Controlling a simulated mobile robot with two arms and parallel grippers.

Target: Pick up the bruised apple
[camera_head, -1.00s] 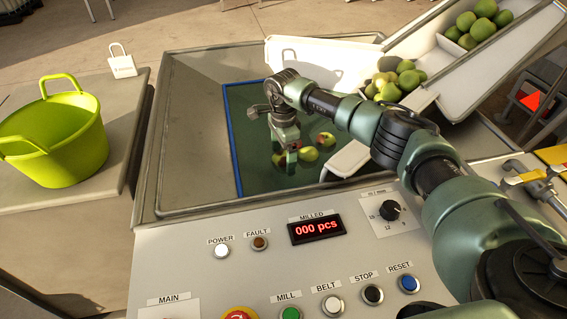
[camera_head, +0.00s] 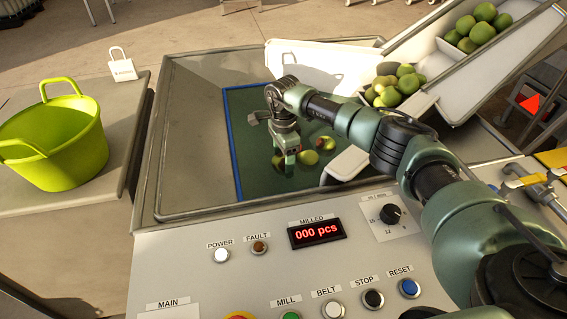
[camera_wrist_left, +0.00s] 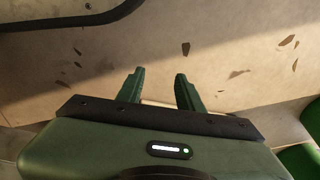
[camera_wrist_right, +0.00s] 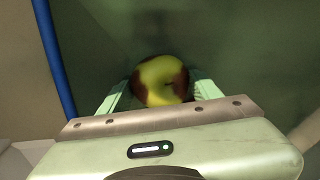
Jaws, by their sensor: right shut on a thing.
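The bruised apple (camera_wrist_right: 161,80), yellow-green with dark brown patches on its sides, is between the fingers of my right gripper (camera_wrist_right: 160,92) in the right wrist view. In the head view that gripper (camera_head: 285,166) points down low over the green belt and is shut on the apple, which it partly hides. A yellow-green apple (camera_head: 308,158) and a red-brown marked apple (camera_head: 324,143) lie just right of it. My left gripper (camera_wrist_left: 158,92) shows only in the left wrist view, open and empty above a pale, stained floor.
The green belt (camera_head: 250,115) has a blue edge at left and sits within a metal hopper. A white chute (camera_head: 440,75) with green apples slopes in from the upper right. A lime basket (camera_head: 55,140) stands on the left table. The control panel (camera_head: 260,275) lies in front.

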